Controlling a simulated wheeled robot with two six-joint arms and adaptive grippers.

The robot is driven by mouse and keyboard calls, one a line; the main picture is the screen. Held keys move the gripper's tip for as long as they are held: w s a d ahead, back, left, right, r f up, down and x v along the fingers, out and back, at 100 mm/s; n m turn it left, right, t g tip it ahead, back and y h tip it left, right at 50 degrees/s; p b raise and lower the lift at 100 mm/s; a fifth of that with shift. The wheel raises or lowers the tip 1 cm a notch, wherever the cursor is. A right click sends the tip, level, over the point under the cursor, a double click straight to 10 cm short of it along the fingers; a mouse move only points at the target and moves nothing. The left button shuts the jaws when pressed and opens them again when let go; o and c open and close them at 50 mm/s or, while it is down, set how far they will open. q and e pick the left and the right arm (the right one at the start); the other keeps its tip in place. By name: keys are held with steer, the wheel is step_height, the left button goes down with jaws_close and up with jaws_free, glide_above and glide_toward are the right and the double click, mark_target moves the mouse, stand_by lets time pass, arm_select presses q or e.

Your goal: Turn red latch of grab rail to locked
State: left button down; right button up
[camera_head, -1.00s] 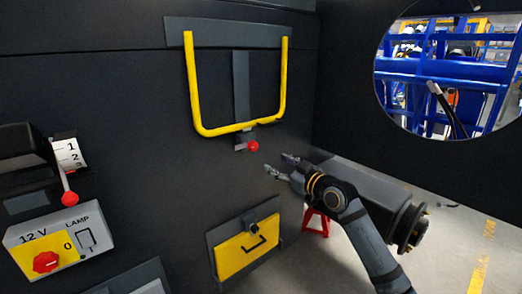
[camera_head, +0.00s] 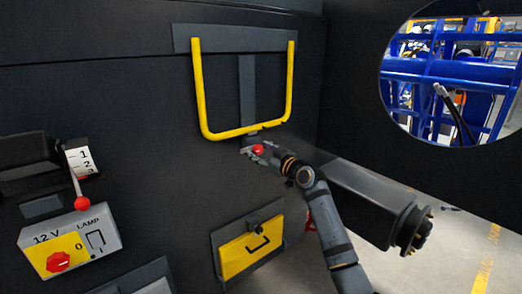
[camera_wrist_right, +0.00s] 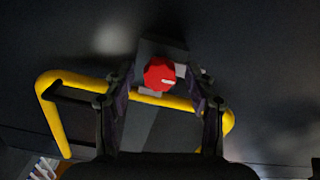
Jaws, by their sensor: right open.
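The yellow grab rail (camera_head: 203,90) is a U-shaped bar on the dark panel, its crossbar at the bottom. The red latch knob (camera_head: 258,149) sits just below that crossbar. In the right wrist view the red knob (camera_wrist_right: 160,74) has a pale mark on its face and a grey block (camera_wrist_right: 160,48) behind it. My right gripper (camera_head: 257,151) is at the knob. In the wrist view its open fingers (camera_wrist_right: 160,92) stand on either side of the knob, with visible gaps. The rail (camera_wrist_right: 52,110) also shows behind the fingers. My left gripper is not in view.
A yellow panel with a black handle (camera_head: 236,258) is below the latch. At the left are a 12 V lamp box (camera_head: 85,252) with a red knob and a numbered lever with a red ball (camera_head: 82,203). A dark axle (camera_head: 375,205) juts out at the right.

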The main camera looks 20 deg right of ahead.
steer(key=c, duration=1.1)
steer(key=shift+c, duration=0.2)
steer(key=shift+m, duration=0.3)
steer(key=m+p, duration=0.1)
steer(key=m, duration=0.2)
steer(key=shift+r+m, duration=0.1)
steer(key=shift+m, duration=0.2)
steer(key=m+p, duration=0.2)
steer(key=m, duration=0.2)
steer(key=shift+m, duration=0.4)
steer(key=m+p, duration=0.3)
steer(key=m, duration=0.3)
steer(key=shift+d+m+p, duration=0.1)
steer(key=shift+m+p, duration=0.75)
steer(key=shift+m, duration=0.55)
steer(key=shift+f, duration=0.2)
